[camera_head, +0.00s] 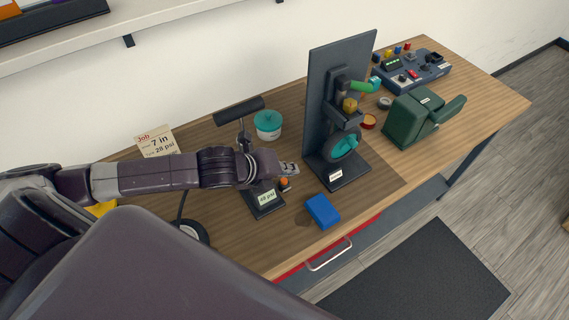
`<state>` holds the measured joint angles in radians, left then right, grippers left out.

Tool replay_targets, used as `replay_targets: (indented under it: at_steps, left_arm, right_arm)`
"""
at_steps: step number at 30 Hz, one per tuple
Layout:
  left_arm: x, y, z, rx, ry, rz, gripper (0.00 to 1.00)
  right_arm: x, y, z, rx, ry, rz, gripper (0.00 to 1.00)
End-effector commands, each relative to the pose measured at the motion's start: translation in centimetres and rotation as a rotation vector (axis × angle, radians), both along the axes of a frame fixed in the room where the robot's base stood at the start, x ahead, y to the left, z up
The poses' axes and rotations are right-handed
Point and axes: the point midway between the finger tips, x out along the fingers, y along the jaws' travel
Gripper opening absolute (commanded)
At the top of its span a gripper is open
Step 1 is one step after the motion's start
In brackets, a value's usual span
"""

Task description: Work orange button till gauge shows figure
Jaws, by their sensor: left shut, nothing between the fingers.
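The orange button (285,182) sits on the right side of a dark pump stand (262,208) on the wooden bench. My left gripper (291,169) is shut and empty, just above the button; I cannot tell whether it touches it. The gauge display (267,198) on the front of the stand is lit and ends in "8 psi"; its first digit is small and looks like a 4. A job card (157,141) at the back left reads 7 in and 28 psi. The pump's black handle (238,110) stands behind my wrist. My right gripper is out of view.
A blue block (322,211) lies near the front edge. A tall dark panel stand (335,100) rises right of the gripper. A teal-lidded tub (268,124), a green clamp-like device (412,118) and a control box (413,70) stand farther back. A wheel (195,231) is partly hidden by my arm.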

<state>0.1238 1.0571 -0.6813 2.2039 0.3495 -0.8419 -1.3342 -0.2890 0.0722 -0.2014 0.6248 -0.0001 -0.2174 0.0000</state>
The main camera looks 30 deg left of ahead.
Motion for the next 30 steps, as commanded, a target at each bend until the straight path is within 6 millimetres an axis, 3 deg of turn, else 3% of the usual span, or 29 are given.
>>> replay_targets:
  at_steps: [3, 7, 15, 20, 30]
  left_arm:
    - [1.7, 2.6, 1.1, 0.123, -0.049, -0.115, 0.0]
    - [2.4, 3.7, 1.6, 0.18, -0.071, -0.174, 0.0]
    - [2.1, 3.7, 2.0, 0.194, -0.078, -0.184, 0.0]
    - [2.1, 3.6, 1.8, 0.194, -0.078, -0.183, 0.0]
    - [2.3, 3.7, -0.9, 0.192, -0.077, -0.182, 0.0]
  right_arm:
    - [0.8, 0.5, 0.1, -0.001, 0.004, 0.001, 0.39]
    - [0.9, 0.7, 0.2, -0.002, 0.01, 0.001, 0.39]
    - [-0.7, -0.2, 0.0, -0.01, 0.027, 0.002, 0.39]
    - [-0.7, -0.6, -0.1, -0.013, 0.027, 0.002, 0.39]
    - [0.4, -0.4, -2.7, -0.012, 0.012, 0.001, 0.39]
